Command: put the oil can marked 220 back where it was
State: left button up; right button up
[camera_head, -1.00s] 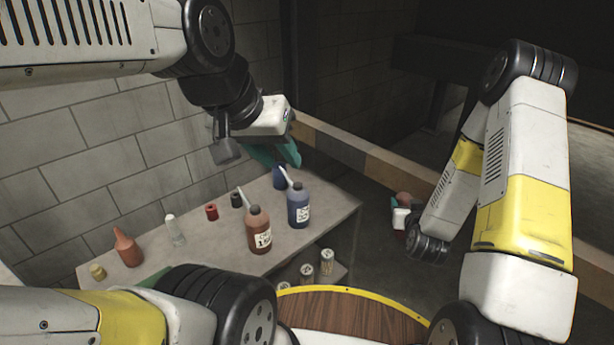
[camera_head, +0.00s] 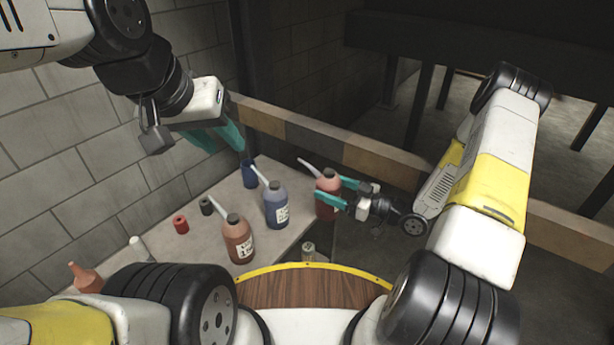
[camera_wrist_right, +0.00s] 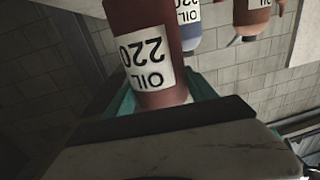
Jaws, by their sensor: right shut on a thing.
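A red oil can (camera_head: 327,195) with a dark cap and a pale spout is at the right end of the table. In the right wrist view its label on the can (camera_wrist_right: 148,70) reads OIL 220, upside down in that picture. My right gripper (camera_head: 333,192) is shut on this can, its teal fingers around the body. The can looks about upright; I cannot tell whether its base touches the table. My left gripper (camera_head: 222,138) is open and empty, above the back of the table near the wall.
On the table (camera_head: 215,272) stand a blue oil bottle (camera_head: 276,206), a brown one (camera_head: 238,241), a blue cup (camera_head: 249,174), a small black piece (camera_head: 206,206), a red spool (camera_head: 181,224) and an orange squeeze bottle (camera_head: 86,278). A small can (camera_head: 308,251) sits lower down. A beam (camera_head: 345,151) runs behind.

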jog(key=w+a+f, duration=0.2)
jog(key=w+a, duration=0.1)
jog(key=w, duration=0.4)
jog(key=w+a+f, duration=0.2)
jog(key=w+a, duration=0.1)
jog(key=w, duration=0.4)
jog(key=shift+w+a+f, duration=0.15)
jog(key=shift+a+f, duration=0.05)
jog(key=shift+f, duration=0.2)
jog(key=shift+f, duration=0.15)
jog(key=o, duration=1.6)
jog(key=shift+f, duration=0.15)
jog(key=shift+c, duration=0.2)
